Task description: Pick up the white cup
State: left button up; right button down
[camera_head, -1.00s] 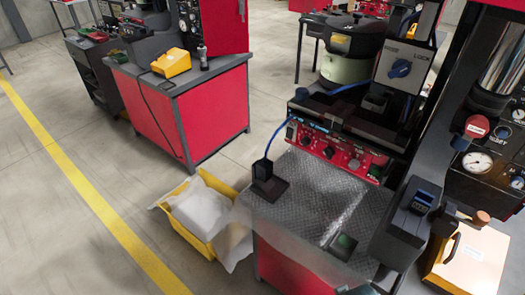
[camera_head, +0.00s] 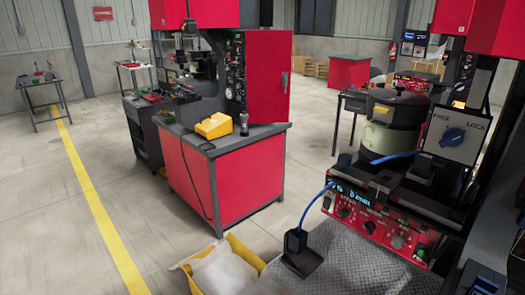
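I cannot make out a white cup anywhere in the head view. Neither of my grippers is in view. The nearest white thing is a crumpled white bag or sheet in a yellow bin (camera_head: 250,257) on the floor at the bottom. A bowl feeder (camera_head: 392,125) with a dark top and cream body stands at the right.
A grey metal worktop (camera_head: 365,265) with a red control panel (camera_head: 375,222) fills the lower right. A red cabinet bench (camera_head: 235,175) with a yellow device (camera_head: 214,126) stands mid-left. A yellow floor line (camera_head: 100,205) crosses open grey floor at left.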

aim_at(423, 172)
jog(key=i+l+z, duration=0.1)
jog(key=z, duration=0.3)
jog(key=i+z, duration=0.1)
jog(key=z, duration=0.35)
jog(key=i+z, duration=0.15)
jog(key=z, duration=0.25)
